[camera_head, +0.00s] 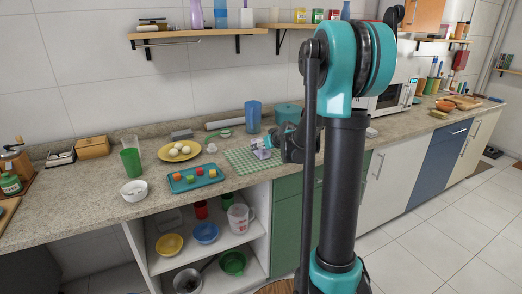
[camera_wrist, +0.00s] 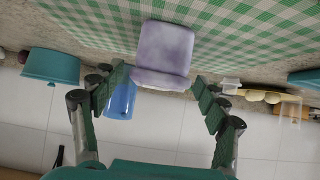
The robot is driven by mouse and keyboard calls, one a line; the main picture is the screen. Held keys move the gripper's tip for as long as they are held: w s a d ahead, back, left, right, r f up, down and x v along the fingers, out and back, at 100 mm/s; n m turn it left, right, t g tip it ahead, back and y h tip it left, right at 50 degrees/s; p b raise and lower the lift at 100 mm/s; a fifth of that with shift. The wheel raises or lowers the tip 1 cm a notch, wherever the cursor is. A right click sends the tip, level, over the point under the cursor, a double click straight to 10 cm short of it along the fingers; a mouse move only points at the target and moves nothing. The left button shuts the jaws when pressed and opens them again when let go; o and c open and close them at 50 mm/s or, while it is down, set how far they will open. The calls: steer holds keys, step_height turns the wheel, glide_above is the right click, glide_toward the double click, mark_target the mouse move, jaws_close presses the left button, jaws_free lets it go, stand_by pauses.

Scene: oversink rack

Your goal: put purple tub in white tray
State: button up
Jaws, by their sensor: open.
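The purple tub (camera_wrist: 163,45), pale lavender, sits on the green checked cloth in the wrist view. In the head view the tub (camera_head: 262,154) is small and partly hidden by my gripper. My gripper (camera_wrist: 160,92) is open, with its fingers apart and the tub ahead between them; I see no contact. In the head view my gripper (camera_head: 275,143) is low over the cloth's right side. I cannot surely pick out the white tray; a pale, tray-like thing (camera_head: 60,157) with dark contents stands at the counter's far left.
The checked cloth (camera_head: 240,162) lies beside a teal tray (camera_head: 195,179) of small coloured items. A blue tumbler (camera_head: 253,117) and teal pot (camera_head: 288,112) stand behind. A yellow plate (camera_head: 165,154), green cup (camera_head: 131,162) and white bowl (camera_head: 134,190) are further left.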

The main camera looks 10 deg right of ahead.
steer(key=shift+x, duration=1.9)
steer(key=shift+d+f, duration=0.15)
steer(key=c, duration=1.6)
